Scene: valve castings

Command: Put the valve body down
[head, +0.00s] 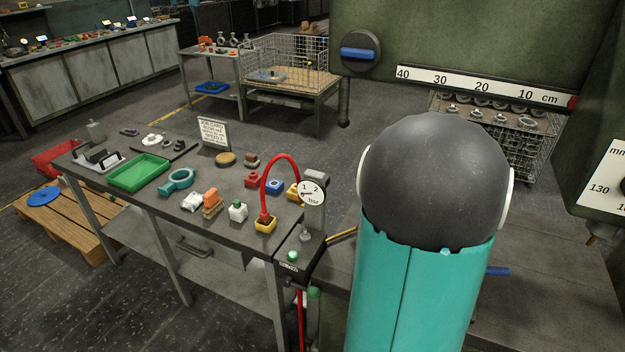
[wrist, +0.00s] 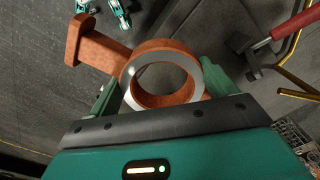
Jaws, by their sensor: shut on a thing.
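The valve body (wrist: 140,52) is a rust-orange casting with a round ring, a bright machined face and a flanged neck reaching to the upper left. My gripper (wrist: 160,78) is shut on its ring, with one green finger on each side, in the wrist view. Dark grey floor shows behind and below it, and I see no surface touching it. In the head view my arm fills the right of the picture, and neither the gripper nor the held valve body shows there.
A wire basket (head: 285,55) stands behind. A red-handled tool (wrist: 297,25) is at right in the wrist view.

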